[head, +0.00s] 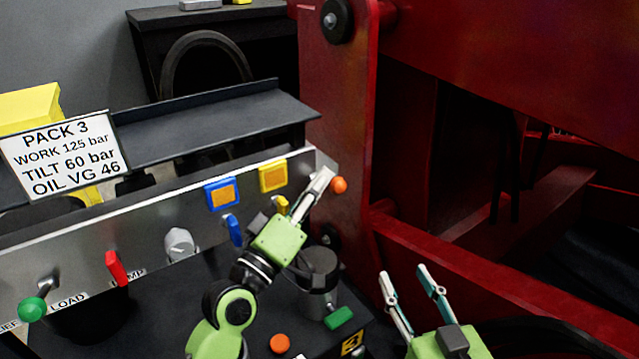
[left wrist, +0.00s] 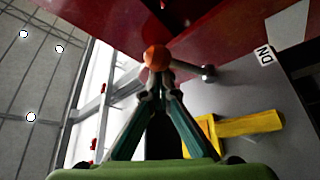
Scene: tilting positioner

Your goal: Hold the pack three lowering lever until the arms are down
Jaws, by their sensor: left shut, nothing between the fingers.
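The lever with an orange ball knob (head: 339,185) is at the right end of the grey control panel (head: 140,225). In the left wrist view its orange ball (left wrist: 156,57) is just past my fingertips, with its shaft running right to a metal base by a "DN" label (left wrist: 265,55). My left gripper (head: 325,180) is shut with nothing between its fingers, its tips right at the ball; I cannot tell whether they touch it. My right gripper (head: 402,280) is open and empty, low in front of the red frame. The sign (head: 65,155) reads "PACK 3".
The panel also carries a yellow lever (head: 281,204), a blue lever (head: 233,230), a grey knob (head: 180,243), a red lever (head: 117,268) and a green-knobbed lever (head: 32,309). The large red machine frame (head: 335,120) stands close at the panel's right end.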

